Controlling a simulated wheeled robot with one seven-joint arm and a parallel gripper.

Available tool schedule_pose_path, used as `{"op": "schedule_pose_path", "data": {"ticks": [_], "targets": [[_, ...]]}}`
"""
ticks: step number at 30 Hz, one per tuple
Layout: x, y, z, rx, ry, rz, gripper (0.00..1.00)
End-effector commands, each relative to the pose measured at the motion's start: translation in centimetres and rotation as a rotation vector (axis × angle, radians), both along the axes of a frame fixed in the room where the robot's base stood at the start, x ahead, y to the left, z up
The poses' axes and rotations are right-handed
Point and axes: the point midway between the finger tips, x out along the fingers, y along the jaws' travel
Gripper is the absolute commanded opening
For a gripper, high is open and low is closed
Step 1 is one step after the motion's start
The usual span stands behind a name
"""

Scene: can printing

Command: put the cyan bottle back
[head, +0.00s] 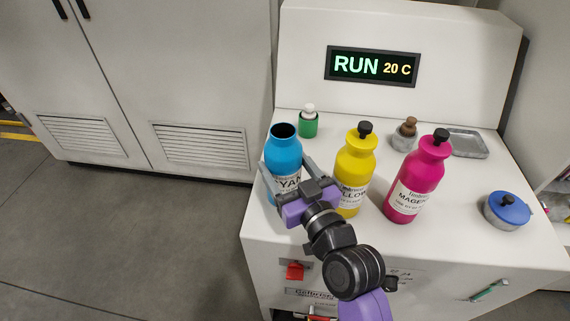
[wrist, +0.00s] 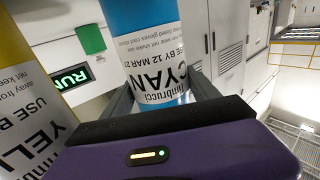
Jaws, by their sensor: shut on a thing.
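The cyan bottle (head: 284,150) stands upright at the left of the white machine top, with its dark mouth open and no cap on it. My gripper (head: 287,172) is shut on the cyan bottle, one finger on each side of its body. In the wrist view the cyan bottle (wrist: 145,22) and its label show between the two fingers (wrist: 160,95). The bottle's lower part is partly hidden by my gripper, so I cannot tell whether its base touches the surface.
A yellow bottle (head: 356,158) stands close to the right of my gripper, then a magenta bottle (head: 424,172); both have black caps. Behind are a green container (head: 308,125), a brown-topped item (head: 405,134) and a grey tray (head: 468,143). A blue-lidded pot (head: 507,210) sits far right.

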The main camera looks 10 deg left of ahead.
Motion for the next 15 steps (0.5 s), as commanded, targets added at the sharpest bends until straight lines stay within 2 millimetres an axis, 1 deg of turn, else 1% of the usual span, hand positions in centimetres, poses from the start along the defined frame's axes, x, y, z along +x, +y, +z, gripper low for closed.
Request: {"op": "schedule_pose_path", "data": {"ticks": [4, 8, 9, 12, 15], "targets": [[0.02, -0.01, 0.17, 0.002, -0.003, 0.0, 0.0], [0.03, -0.02, -0.21, 0.002, -0.003, 0.0, 0.0], [0.02, -0.01, -0.21, 0.001, -0.001, 0.0, 0.73], [0.01, 0.0, -0.15, 0.001, -0.001, 0.0, 0.91], [0.01, 0.0, -0.15, 0.001, -0.001, 0.0, 0.91]]}}
